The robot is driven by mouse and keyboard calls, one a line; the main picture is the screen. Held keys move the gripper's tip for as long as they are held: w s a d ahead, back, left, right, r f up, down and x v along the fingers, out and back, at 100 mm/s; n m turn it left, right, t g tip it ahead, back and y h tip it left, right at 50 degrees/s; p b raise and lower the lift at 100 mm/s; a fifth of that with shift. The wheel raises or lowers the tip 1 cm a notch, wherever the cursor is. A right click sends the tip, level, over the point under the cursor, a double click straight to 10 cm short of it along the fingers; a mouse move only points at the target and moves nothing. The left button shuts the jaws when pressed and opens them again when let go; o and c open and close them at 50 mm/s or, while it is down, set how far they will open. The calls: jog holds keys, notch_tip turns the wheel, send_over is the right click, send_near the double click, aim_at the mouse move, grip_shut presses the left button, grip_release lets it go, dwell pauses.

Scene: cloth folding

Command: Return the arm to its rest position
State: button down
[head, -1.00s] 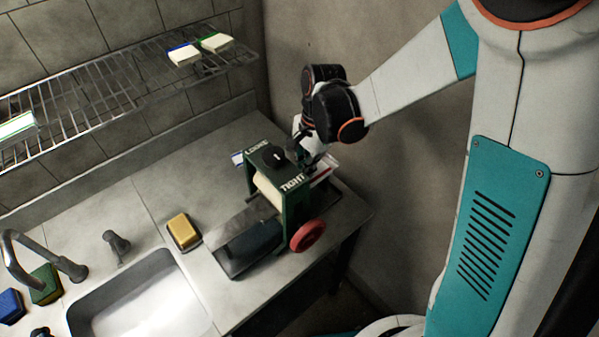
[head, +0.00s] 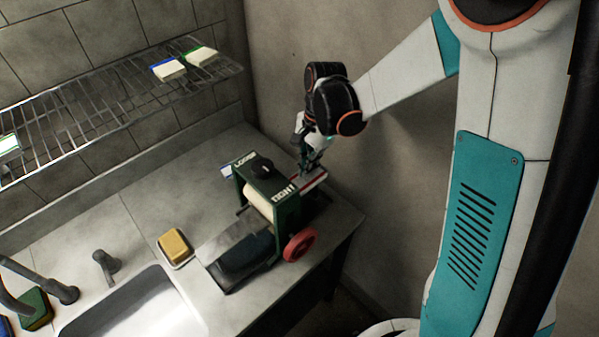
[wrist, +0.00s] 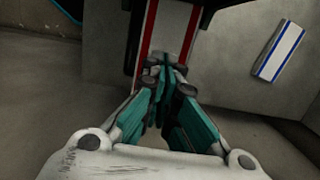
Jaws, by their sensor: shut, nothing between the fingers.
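My gripper (head: 312,166) is shut and empty in the head view, at the right, far side of the green wringer, above the counter's right part. In the wrist view my gripper (wrist: 170,85) shows its teal fingers together, pointing at a white cloth with red stripes (wrist: 168,30). That red-edged cloth also shows in the head view (head: 314,181), just below the fingertips behind the wringer. Whether the fingertips touch it I cannot tell. My arm reaches in from the upper right, with its wrist bent down.
The green wringer (head: 285,212) with a red wheel (head: 299,245) stands close to my gripper. A white and blue cloth (wrist: 279,51) lies beyond it. A yellow sponge (head: 174,243) sits near the sink (head: 135,308). A wire rack (head: 110,100) holds folded cloths. The wall is close behind my wrist.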

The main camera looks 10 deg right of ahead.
jog(key=w+d, duration=0.5)
jog(key=d, duration=0.3)
jog(key=s+r+n+t+b, duration=0.3)
jog(key=s+r+n+t, duration=0.15)
jog(key=s+r, duration=0.5)
jog(key=s+r+n+t+h+b, duration=0.1)
jog(key=s+n+t+b, duration=0.2)
jog(key=s, duration=0.9)
jog(key=shift+d+n+t+b, duration=0.3)
jog(key=shift+d+n+t, duration=0.05)
jog(key=shift+n, duration=1.5)
